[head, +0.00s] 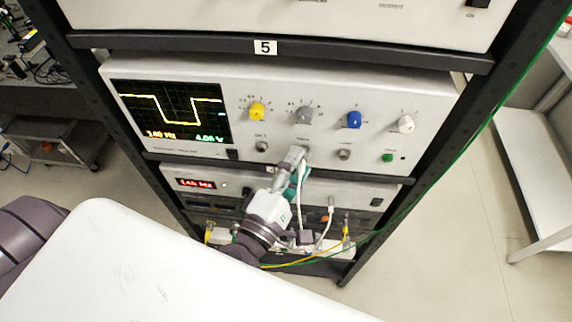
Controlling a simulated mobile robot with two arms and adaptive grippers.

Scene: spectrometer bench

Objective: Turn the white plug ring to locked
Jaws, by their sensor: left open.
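The oscilloscope (190,152) has a row of sockets under its knobs. A white cable (300,205) hangs from the second socket from the left. The white plug ring at that socket is largely hidden behind my fingers, so I cannot tell its turn position or whether they touch it. My left gripper (296,160) is open and reaches up to that socket from below, with a grey fingertip and a teal part showing. My right gripper is not in view.
A lower unit with a red display (195,184) sits below. A second white lead (328,226) and yellow cables (345,233) hang near my left wrist. A green cable (440,172) crosses the right post. A white surface (150,260) fills the lower left.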

